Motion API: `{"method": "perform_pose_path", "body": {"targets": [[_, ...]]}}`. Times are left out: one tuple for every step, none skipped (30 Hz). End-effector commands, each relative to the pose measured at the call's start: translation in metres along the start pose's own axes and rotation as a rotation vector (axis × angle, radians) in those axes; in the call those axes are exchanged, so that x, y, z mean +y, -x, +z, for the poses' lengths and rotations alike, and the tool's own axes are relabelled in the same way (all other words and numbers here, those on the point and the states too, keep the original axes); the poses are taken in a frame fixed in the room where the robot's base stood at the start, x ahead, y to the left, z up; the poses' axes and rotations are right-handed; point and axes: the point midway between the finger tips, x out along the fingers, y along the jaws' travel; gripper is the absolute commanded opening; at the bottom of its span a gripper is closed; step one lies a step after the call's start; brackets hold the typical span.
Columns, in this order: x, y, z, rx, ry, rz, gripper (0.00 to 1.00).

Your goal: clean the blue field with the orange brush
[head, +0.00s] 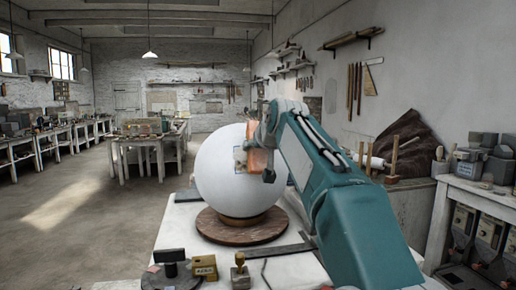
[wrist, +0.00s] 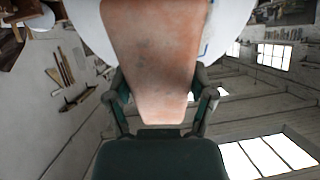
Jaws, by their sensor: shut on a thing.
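A large white plaster sphere (head: 222,178) stands on a round wooden base in the head view; its pale surface also shows at the top of the wrist view (wrist: 228,22). My gripper (head: 264,150) is at the sphere's upper right side. It is shut on the orange brush (head: 259,163), which fills the middle of the wrist view (wrist: 157,55). The brush's far end is by the sphere; I cannot tell if it touches. A short blue line (wrist: 207,42), perhaps part of the blue field, shows right of the brush. The rest of the field is hidden.
The round base (head: 242,227) sits on a white table (head: 178,232). Near the table's front are a small yellow block (head: 204,269), a wooden-handled stamp (head: 240,270) and a dark round piece (head: 170,277). A shelf unit stands at the right. The floor at left is open.

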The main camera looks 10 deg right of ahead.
Motion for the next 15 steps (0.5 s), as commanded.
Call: {"method": "perform_pose_path", "body": {"targets": [[-0.0002,-0.0008,-0.0002,0.001,0.000,0.000,0.17],[-0.0002,-0.0014,-0.0001,0.001,0.000,0.000,0.17],[-0.0002,-0.0021,0.0000,0.001,0.000,0.000,0.17],[-0.0002,-0.0026,0.0001,0.001,0.000,0.000,0.17],[-0.0002,-0.0031,0.0002,0.001,0.000,0.000,0.17],[-0.0002,-0.0038,0.0003,0.001,0.000,0.000,0.17],[-0.0002,-0.0043,0.0003,0.001,0.000,0.000,0.17],[-0.0002,-0.0047,0.0004,0.001,0.000,0.000,0.17],[-0.0002,-0.0054,0.0004,0.001,0.000,0.000,0.17],[-0.0002,-0.0058,0.0004,0.001,0.000,0.000,0.17],[-0.0002,-0.0063,0.0005,0.001,0.000,0.000,0.17],[-0.0002,-0.0069,0.0005,0.001,0.000,0.000,0.17],[-0.0002,-0.0074,0.0006,0.001,0.000,0.000,0.17],[-0.0002,-0.0074,0.0005,0.002,0.000,0.000,0.17],[-0.0002,-0.0072,0.0005,0.002,0.000,0.000,0.17]]}}
